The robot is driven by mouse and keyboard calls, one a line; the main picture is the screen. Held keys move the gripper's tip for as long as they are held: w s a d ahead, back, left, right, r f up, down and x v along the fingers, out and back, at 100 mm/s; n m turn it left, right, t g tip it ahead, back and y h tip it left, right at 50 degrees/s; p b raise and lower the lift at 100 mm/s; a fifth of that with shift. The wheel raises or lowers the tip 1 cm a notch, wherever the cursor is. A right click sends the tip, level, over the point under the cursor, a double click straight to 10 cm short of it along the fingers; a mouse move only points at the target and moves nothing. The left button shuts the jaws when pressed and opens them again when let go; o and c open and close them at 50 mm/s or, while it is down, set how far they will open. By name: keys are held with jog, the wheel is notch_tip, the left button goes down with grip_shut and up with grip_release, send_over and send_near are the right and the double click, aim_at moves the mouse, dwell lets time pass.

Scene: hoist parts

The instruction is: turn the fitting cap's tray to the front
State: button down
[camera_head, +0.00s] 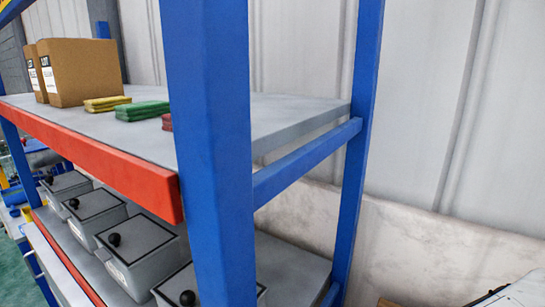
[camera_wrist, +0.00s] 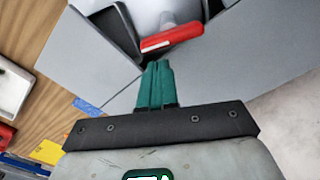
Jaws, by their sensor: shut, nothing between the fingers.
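My gripper (camera_wrist: 155,72) shows in the wrist view with its green fingers shut together and nothing between them. Just beyond the fingertips is a red bar (camera_wrist: 172,37) with a pale rounded part behind it. The bar lies between large grey slanted panels (camera_wrist: 225,65), which may belong to a divided tray; I cannot tell. The fingertips look close to the red bar, but whether they touch is unclear. I cannot make out the fitting cap for certain in either view. My gripper is not in the head view.
In the head view, a blue-posted rack (camera_head: 215,150) stands close, its upper shelf holding cardboard boxes (camera_head: 80,70) and coloured pads (camera_head: 142,110). Grey lidded bins (camera_head: 140,255) line the lower shelf. In the wrist view, a wooden surface (camera_wrist: 55,75) bears a white tray (camera_wrist: 12,88) at left.

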jog(key=shift+f, duration=0.1)
dwell(0.3)
notch_tip(320, 180, down, 2)
jog(key=shift+f+b, duration=0.1)
jog(key=shift+b, duration=0.6)
